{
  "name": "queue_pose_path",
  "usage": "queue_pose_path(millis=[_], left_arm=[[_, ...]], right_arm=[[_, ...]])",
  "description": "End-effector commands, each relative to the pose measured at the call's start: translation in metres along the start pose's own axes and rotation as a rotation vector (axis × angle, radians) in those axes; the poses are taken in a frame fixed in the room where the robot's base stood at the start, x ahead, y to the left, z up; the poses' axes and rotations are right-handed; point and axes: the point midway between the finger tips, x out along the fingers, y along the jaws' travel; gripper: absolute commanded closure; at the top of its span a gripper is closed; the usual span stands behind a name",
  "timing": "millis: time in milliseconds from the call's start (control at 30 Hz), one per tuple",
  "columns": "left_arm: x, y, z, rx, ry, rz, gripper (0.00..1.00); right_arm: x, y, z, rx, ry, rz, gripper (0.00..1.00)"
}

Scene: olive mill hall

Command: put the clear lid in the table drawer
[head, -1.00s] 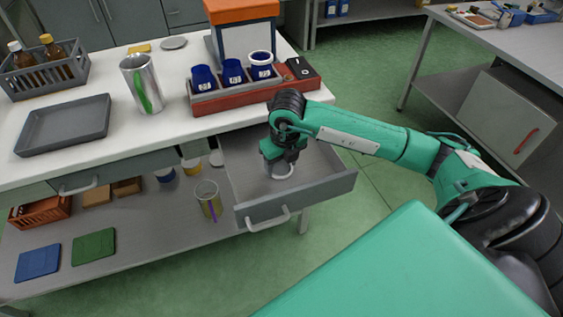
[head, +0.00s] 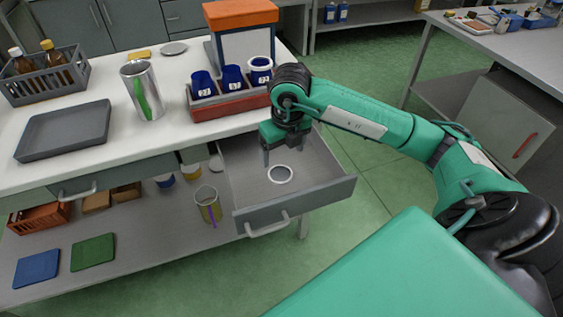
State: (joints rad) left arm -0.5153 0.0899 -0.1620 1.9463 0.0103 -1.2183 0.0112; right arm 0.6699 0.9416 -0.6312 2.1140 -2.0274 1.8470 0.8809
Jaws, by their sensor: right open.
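The clear lid (head: 281,174), a small round disc with a pale rim, lies flat on the floor of the open table drawer (head: 310,201). My right gripper (head: 277,155) is open and empty, pointing down just above the lid and behind it, apart from it. One finger shows clearly; the other is partly hidden by the hand. The drawer is grey, pulled out from under the white table top, with a bar handle on its front. My left gripper is not in view.
On the table (head: 110,173) stand a red rack (head: 228,106) of blue cups, a metal jug (head: 142,90), a grey tray (head: 64,130) and a bottle crate (head: 45,82). A closed drawer (head: 120,178) is at left.

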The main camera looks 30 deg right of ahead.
Motion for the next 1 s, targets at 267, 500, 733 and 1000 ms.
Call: queue_pose_path(millis=[267,500,733,1000], left_arm=[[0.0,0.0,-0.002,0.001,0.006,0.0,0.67],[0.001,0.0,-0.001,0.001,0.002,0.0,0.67],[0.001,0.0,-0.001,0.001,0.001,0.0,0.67],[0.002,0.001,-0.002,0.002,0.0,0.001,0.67]], right_arm=[[-0.039,0.0,0.0,0.0,-0.001,0.001,0.19],[-0.044,0.0,0.0,0.0,0.001,0.0,0.19],[-0.043,0.0,0.0,0.0,0.001,0.0,0.19],[-0.043,0.0,0.0,0.0,0.001,0.0,0.19]])
